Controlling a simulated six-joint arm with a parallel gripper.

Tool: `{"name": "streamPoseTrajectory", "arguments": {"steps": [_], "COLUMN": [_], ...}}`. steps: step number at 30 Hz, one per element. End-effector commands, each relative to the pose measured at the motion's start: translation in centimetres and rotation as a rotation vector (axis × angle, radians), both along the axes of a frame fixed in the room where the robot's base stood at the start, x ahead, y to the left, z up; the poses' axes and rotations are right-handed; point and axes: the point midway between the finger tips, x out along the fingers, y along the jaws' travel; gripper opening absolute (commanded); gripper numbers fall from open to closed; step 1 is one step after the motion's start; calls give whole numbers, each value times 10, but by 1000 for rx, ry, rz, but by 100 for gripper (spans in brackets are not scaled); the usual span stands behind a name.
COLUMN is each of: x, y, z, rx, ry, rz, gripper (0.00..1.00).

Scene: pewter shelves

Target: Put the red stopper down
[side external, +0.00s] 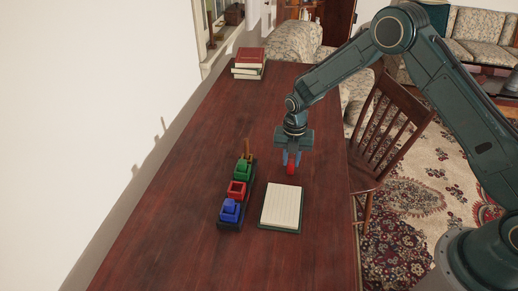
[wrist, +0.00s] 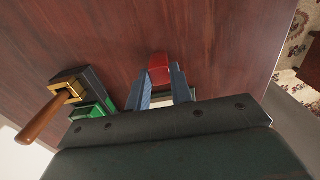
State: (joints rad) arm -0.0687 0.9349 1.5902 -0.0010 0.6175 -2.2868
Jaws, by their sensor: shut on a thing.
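The red stopper (side external: 290,169) is between the fingertips of my gripper (side external: 291,160), which is shut on it. In the wrist view the red stopper (wrist: 158,66) shows at the ends of the two blue fingers of my gripper (wrist: 160,80). In the side view it is over the dark wooden table, just behind the pale ribbed pad. Whether its underside touches the table is not clear.
A dark rack (side external: 249,182) with green, red and blue pieces and a wooden handle (side external: 247,147) stands left of my gripper. The pale ribbed pad (side external: 282,206) lies in front. Books (side external: 249,62) are stacked at the far end. A chair (side external: 391,130) stands at the right edge.

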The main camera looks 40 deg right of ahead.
Motion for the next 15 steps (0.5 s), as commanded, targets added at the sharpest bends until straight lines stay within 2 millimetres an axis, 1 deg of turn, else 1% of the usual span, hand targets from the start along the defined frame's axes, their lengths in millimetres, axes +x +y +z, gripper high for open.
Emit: {"name": "streamPoseTrajectory", "arguments": {"steps": [13,14,15], "x": [0,0,0], "y": [0,0,0], "z": [-4,-4,-4], "rx": [0,0,0], "ry": [0,0,0], "rz": [0,0,0], "gripper": [0,26,34]}}
